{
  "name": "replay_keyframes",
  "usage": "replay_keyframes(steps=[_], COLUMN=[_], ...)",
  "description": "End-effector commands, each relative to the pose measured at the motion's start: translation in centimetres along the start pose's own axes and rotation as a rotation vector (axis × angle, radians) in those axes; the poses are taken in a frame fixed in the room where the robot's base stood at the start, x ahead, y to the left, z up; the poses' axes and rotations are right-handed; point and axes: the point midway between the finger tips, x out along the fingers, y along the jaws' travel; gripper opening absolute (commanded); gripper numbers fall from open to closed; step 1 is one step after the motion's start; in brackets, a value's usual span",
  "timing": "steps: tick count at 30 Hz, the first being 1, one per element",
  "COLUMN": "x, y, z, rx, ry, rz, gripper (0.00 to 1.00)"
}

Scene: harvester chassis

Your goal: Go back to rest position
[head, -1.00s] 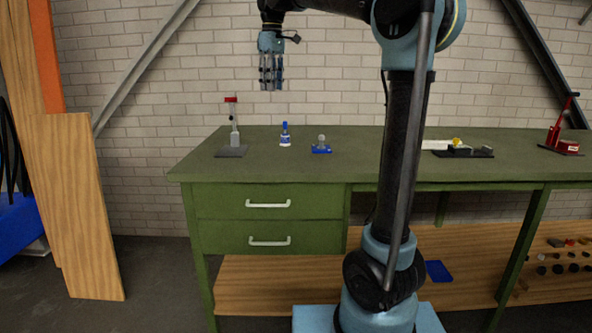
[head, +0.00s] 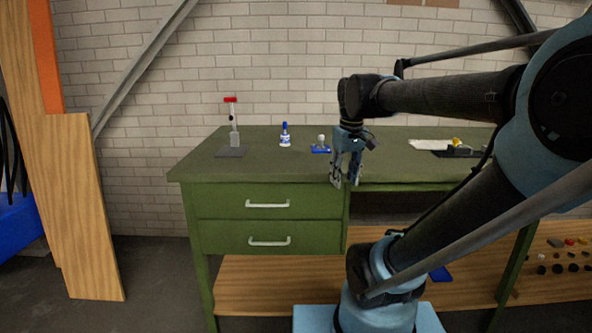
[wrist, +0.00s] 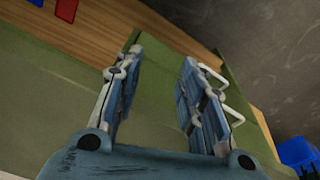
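My gripper (head: 346,172) points down in front of the green workbench's (head: 270,160) front edge in the head view, right of the drawers. In the wrist view my gripper (wrist: 160,75) has its two fingers well apart with nothing between them.
On the bench stand a red-topped stand (head: 234,135), a blue and white bottle (head: 285,137) and a blue-based part (head: 321,147). Two drawers (head: 268,222) are shut. A wooden shelf (head: 270,280) lies below. A wooden panel (head: 80,200) leans at the left.

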Motion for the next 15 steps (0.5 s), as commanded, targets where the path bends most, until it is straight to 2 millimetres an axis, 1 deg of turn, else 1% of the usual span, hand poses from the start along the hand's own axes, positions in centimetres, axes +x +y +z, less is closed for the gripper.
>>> replay_keyframes(steps=[1, 3, 5, 6, 9, 12, 15], x=[1.7, 3.9, 5.9, 7.2, 10.1, 12.4, 14.0], y=[0.3, 0.5, 0.6, 0.7, 0.7, 0.6, 0.5], z=[1.8, 4.1, 5.9, 7.1, 9.7, 11.7, 12.9], rx=[0.039, 0.091, 0.134, 0.163, 0.228, 0.278, 0.311], ry=[0.005, 0.011, 0.016, 0.021, 0.030, 0.037, 0.041], rz=[0.005, 0.011, 0.016, 0.019, 0.027, 0.033, 0.036], gripper=[0.36, 0.36, 0.36, 0.36, 0.36, 0.36, 0.36])
